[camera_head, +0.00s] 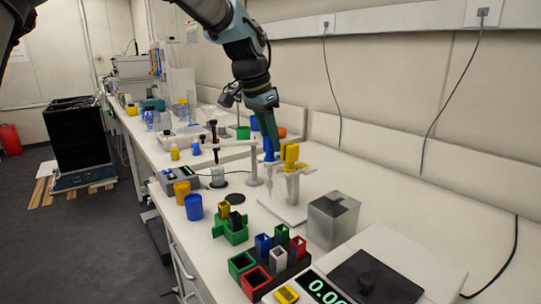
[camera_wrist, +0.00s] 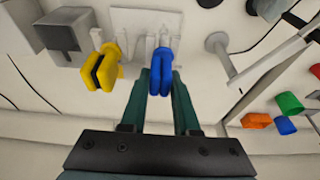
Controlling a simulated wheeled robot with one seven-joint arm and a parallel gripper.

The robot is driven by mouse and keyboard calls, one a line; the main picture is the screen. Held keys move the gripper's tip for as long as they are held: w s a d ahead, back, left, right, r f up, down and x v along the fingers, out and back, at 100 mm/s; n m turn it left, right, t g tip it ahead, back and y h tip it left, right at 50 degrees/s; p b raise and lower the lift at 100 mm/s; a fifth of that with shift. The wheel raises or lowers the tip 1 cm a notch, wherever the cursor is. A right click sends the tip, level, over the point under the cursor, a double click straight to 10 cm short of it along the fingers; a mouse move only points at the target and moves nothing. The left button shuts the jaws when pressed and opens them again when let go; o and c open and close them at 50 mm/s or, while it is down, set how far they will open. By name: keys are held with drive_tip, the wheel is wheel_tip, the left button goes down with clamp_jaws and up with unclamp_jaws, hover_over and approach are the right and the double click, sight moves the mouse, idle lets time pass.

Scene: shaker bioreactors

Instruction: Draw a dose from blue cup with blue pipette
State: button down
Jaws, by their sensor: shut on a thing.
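The blue pipette (camera_head: 268,147) is upright at the white pipette stand (camera_head: 291,213). My gripper (camera_head: 268,133) is shut on its blue upper part from above. In the wrist view the blue pipette (camera_wrist: 161,68) sits between my two green fingers (camera_wrist: 160,84). Whether it still rests in the stand's holder I cannot tell. The blue cup (camera_head: 194,207) stands on the bench near the front edge, left of the stand and apart from my gripper. Its contents are not visible.
A yellow pipette (camera_head: 290,156) hangs beside the blue one, close to my gripper. A grey box (camera_head: 333,222), coloured blocks (camera_head: 231,228) and a scale (camera_head: 376,279) stand nearer. A burette-like stand (camera_head: 253,168) is left of the pipettes.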

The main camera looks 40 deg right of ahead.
drive_tip(key=shift+r, duration=0.25)
idle(0.4)
drive_tip(key=shift+r+p, duration=0.25)
drive_tip(key=shift+p, duration=0.25)
drive_tip(key=shift+w+a+b, duration=0.2)
drive_tip(key=shift+a+b, duration=0.7)
drive_tip(key=shift+a, duration=1.85)
